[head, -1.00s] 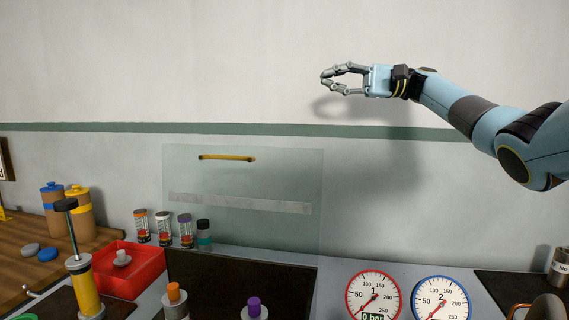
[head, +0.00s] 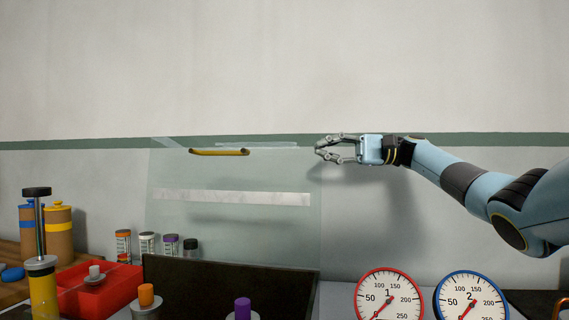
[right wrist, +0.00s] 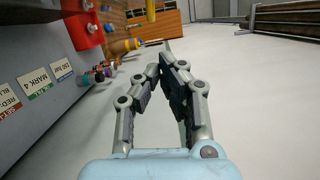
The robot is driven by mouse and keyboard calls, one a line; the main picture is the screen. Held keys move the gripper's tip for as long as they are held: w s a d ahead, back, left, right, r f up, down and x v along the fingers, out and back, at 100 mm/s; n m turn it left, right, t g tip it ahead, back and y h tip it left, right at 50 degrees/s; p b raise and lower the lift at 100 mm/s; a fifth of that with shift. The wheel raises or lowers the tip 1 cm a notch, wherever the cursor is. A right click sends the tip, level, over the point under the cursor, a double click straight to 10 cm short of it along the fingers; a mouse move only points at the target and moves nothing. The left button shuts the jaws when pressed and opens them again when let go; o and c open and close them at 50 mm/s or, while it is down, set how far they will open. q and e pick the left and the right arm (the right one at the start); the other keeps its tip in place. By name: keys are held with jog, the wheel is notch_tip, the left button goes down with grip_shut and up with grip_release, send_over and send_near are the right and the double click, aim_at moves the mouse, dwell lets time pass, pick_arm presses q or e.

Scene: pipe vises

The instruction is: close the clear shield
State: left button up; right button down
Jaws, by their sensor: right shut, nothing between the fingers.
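The clear shield (head: 232,228) stands raised at the back of the bench, with a white strip (head: 232,197) across it and a yellow handle (head: 219,152) near its top edge. My right gripper (head: 318,149) is shut and empty, fingers pointing left, at the shield's upper right corner. I cannot tell whether the fingertips touch the shield or are in front of or behind it. In the right wrist view the closed fingers (right wrist: 170,60) show nothing between them, and I cannot make out the shield there. My left gripper is not in view.
A dark panel (head: 225,288) lies below the shield. Vials (head: 147,244), a red tray (head: 100,290) and a yellow pump (head: 41,280) stand at left. The red gauge (head: 388,296) and blue gauge (head: 470,298) are at lower right. The wall above is clear.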

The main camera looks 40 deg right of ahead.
aim_at(277, 143)
jog(key=p+x, duration=0.1)
jog(key=x, duration=0.2)
jog(key=s+p+x, duration=0.1)
jog(key=x, duration=0.3)
jog(key=s+a+p+x, duration=0.1)
jog(key=x, duration=0.2)
jog(key=shift+w+a+r, duration=0.2)
jog(key=shift+a+r, duration=0.05)
jog(key=shift+a, duration=0.15)
jog(key=shift+s+a+r, duration=0.15)
jog(key=shift+s+a, duration=0.2)
jog(key=shift+s, duration=0.15)
jog(key=shift+a, duration=0.2)
jog(key=shift+a, duration=0.15)
